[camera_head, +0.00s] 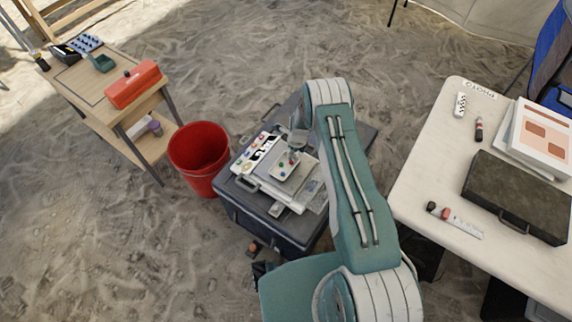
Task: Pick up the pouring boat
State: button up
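I cannot surely tell which thing is the pouring boat. A small green open container (102,63), scoop-like in form, sits at the back of the wooden table on the left. A small pale tray (284,172) with several coloured bits lies on the dark case in the middle, partly overhung by a grey rounded thing (298,138) that I cannot identify. My teal arm rises from the bottom and bends above the right side of the case.
The dark case (240,207) stands on sand beside a red bucket (198,152). The wooden table (82,82) holds an orange-red toolbox (134,85). The white table (427,178) at right holds a dark flat case (518,195), papers and markers. Open sand lies at the back and lower left.

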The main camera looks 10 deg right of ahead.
grip_shut()
jog(key=shift+r, duration=0.9)
jog(key=w+a+r, duration=0.3)
jog(key=w+r, duration=0.8)
jog(key=w, duration=0.2)
jog(key=shift+w+a, duration=0.25)
jog(key=shift+a, duration=0.1)
